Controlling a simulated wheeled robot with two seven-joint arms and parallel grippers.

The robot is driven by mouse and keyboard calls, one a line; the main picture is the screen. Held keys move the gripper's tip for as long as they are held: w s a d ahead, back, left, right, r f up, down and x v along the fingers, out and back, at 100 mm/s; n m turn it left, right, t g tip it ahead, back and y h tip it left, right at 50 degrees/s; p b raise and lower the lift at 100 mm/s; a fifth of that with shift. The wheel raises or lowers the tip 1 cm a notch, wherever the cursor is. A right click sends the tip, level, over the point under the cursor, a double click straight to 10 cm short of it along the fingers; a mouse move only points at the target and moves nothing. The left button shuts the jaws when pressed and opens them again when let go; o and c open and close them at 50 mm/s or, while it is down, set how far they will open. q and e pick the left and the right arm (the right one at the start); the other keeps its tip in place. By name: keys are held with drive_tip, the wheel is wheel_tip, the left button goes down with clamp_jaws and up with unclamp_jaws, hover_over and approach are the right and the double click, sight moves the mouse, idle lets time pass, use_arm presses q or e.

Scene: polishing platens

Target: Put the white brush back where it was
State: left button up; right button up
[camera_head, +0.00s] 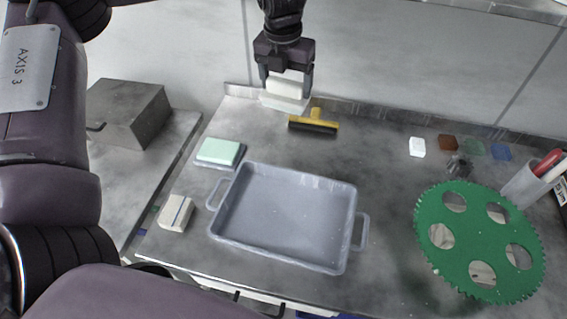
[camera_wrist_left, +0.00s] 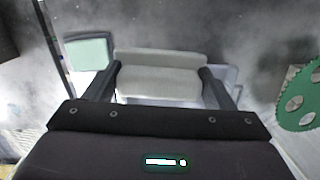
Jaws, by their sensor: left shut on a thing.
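My left gripper (camera_head: 288,88) is shut on the white brush (camera_head: 287,103), a pale block with a wider lower part. The gripper holds it over the back edge of the table, behind the yellow squeegee. In the left wrist view the brush (camera_wrist_left: 160,82) sits between the two fingers of the left gripper (camera_wrist_left: 158,84), one finger on each end. I cannot tell from the head view how high the brush is above the table. My right gripper is not in view.
A grey tray (camera_head: 285,167) stands mid-table. A yellow squeegee (camera_head: 314,124) lies behind it; a green-topped block (camera_head: 219,151) and a white block (camera_head: 175,212) lie left. A green toothed disc (camera_head: 440,235), small coloured blocks and a cup (camera_head: 522,187) are right. Bare table lies right of the squeegee.

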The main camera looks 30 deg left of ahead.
use_arm(q)
drive_tip(key=m, duration=0.2)
drive_tip(key=shift+w+a+f+m+b, duration=0.2)
drive_tip(key=shift+w+a+m+b, duration=0.05)
drive_tip(key=shift+a+m+b, duration=0.1)
drive_tip(key=shift+f, duration=0.35)
use_arm(e)
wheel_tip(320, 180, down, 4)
drive_tip(key=b, duration=0.3)
use_arm(q)
wheel_tip(320, 180, down, 19)
drive_tip(key=b, duration=0.4)
drive_tip(key=shift+r, duration=0.1)
drive_tip(key=shift+f, duration=0.25)
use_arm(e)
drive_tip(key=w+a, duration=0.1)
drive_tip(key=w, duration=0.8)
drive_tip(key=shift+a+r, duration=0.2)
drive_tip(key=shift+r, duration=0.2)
use_arm(q)
drive_tip(key=shift+r, duration=0.1)
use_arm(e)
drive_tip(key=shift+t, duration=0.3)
